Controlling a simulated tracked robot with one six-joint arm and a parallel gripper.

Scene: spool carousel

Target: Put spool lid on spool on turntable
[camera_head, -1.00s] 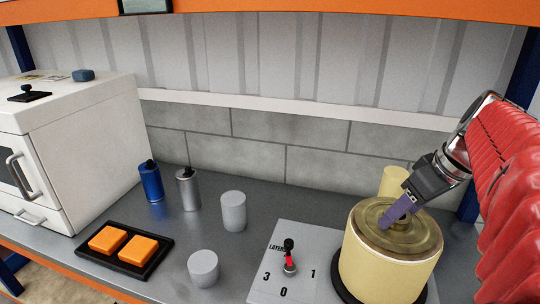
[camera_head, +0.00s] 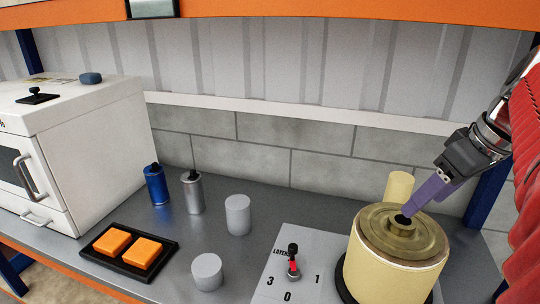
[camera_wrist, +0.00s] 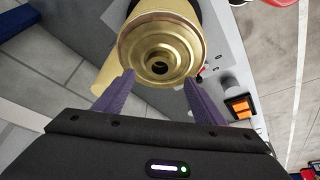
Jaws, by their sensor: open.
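The spool (camera_head: 388,272) is a wide cream cylinder standing upright on the dark turntable (camera_head: 344,284) at the right. The brass-coloured spool lid (camera_head: 375,228) lies flat on top of the spool, with a raised hub and a dark centre hole. In the wrist view the lid (camera_wrist: 150,28) shows beyond the fingers, with its hub and hole facing the camera. My gripper (camera_head: 408,212) has purple fingers and is open and empty, just above and to the right of the hub. The two fingers (camera_wrist: 157,82) are spread wide apart in the wrist view, with nothing between them.
A panel (camera_head: 275,265) with a red-and-black lever (camera_head: 292,262) stands left of the turntable. A cream cylinder (camera_head: 398,188) stands behind the spool. Grey cylinders (camera_head: 238,214), blue and silver canisters, orange blocks (camera_head: 112,241) and a white oven-like box (camera_head: 75,150) are farther left.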

